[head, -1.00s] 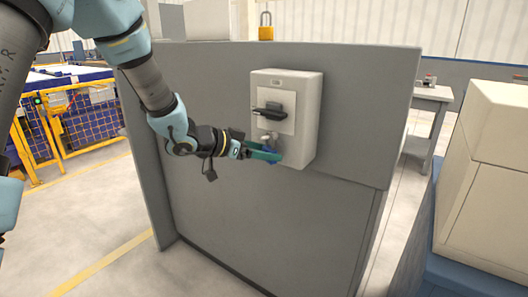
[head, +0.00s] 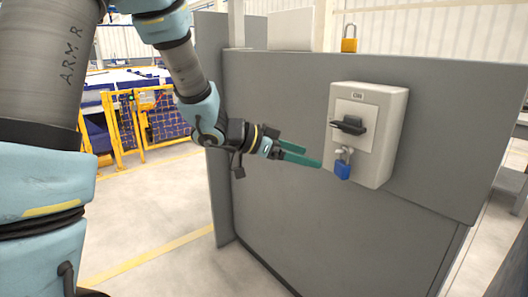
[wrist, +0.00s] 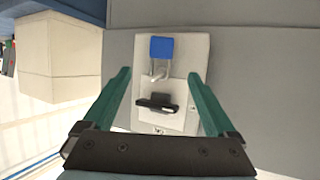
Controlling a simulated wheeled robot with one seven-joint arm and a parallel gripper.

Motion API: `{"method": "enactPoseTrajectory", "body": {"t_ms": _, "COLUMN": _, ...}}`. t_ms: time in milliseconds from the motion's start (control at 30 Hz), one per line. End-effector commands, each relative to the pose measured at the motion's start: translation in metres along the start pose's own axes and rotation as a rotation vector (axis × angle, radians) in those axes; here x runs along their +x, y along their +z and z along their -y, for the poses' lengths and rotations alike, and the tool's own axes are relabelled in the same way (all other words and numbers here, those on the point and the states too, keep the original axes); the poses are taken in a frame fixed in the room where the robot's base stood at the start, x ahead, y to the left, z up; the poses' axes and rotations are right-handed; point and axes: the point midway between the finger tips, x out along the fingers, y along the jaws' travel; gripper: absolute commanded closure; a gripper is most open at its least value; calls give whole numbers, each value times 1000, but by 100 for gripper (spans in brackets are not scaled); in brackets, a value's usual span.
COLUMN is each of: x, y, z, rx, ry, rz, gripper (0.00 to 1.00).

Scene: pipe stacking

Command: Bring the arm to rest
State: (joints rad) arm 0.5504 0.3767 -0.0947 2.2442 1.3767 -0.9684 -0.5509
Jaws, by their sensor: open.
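My gripper (head: 300,154) has green fingers and is open and empty. In the head view it is left of the switch box, apart from it. In the wrist view its two fingers (wrist: 162,84) are spread wide, with the box seen between them. The light grey switch box (head: 382,150) is fixed to a grey panel and has a black handle (head: 349,125). A blue padlock (head: 342,169) hangs below the handle by its shackle. It also shows in the wrist view (wrist: 161,48).
The grey panel (head: 290,215) stands close to my arm. A yellow padlock (head: 349,44) sits on its top edge. A yellow fence (head: 130,130) stands at the back left. Open floor lies left of the panel.

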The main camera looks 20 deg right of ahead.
Motion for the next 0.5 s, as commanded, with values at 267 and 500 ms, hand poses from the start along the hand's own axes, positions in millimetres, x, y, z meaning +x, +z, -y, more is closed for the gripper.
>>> {"method": "enactPoseTrajectory", "body": {"t_ms": 267, "x": -19, "y": 7, "z": 27, "rx": -24, "ry": -127, "rz": 37, "gripper": 8}}
{"method": "enactPoseTrajectory", "body": {"t_ms": 500, "x": -134, "y": 66, "z": 110, "rx": -228, "ry": -632, "rz": 267, "gripper": 8}}
